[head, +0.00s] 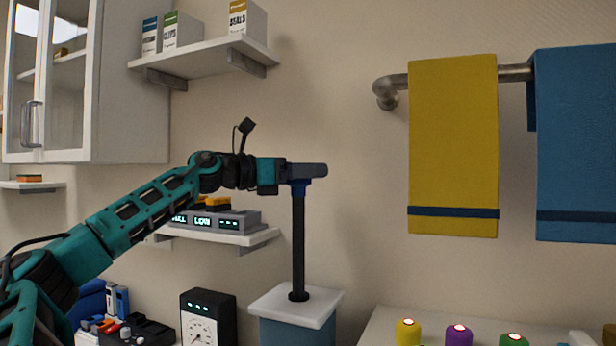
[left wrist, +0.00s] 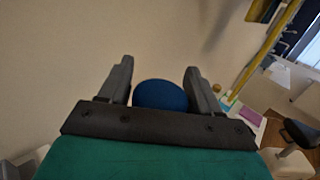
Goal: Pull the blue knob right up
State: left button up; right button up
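The blue knob (head: 299,188) is at the top of an upright black rod (head: 298,240). The rod stands on a white-topped blue pedestal (head: 297,304), and a long length of it shows between knob and top. My left gripper (head: 308,170) comes in level from the left at the knob's height and covers its upper part. In the left wrist view the knob (left wrist: 161,95) sits between the two fingers of my left gripper (left wrist: 160,82) and fills nearly all the space between them, so the gripper looks shut on it. My right gripper is not in view.
A wall shelf (head: 232,238) with a grey device stands behind my left arm. A black dial box (head: 208,317) is left of the pedestal. Yellow (head: 453,150) and blue (head: 577,150) towels hang at the right. The wall above the knob is clear, below a high shelf (head: 205,62).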

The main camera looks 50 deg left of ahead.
pick_arm(q)
jog(key=shift+o, duration=1.3)
jog(key=shift+d, duration=0.1)
jog(key=shift+f, duration=0.15)
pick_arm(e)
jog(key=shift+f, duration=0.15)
pick_arm(q)
jog(key=shift+s+f+b, duration=0.15)
jog(key=shift+s+b, duration=0.15)
jog(key=shift+b, duration=0.05)
jog(key=b+v, duration=0.5)
jog(key=v, duration=0.7)
jog(key=shift+r, duration=0.2)
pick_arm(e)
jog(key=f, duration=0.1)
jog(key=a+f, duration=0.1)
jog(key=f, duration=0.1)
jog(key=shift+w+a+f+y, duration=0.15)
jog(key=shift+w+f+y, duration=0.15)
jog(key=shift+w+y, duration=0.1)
pick_arm(q)
jog(key=shift+s, duration=0.1)
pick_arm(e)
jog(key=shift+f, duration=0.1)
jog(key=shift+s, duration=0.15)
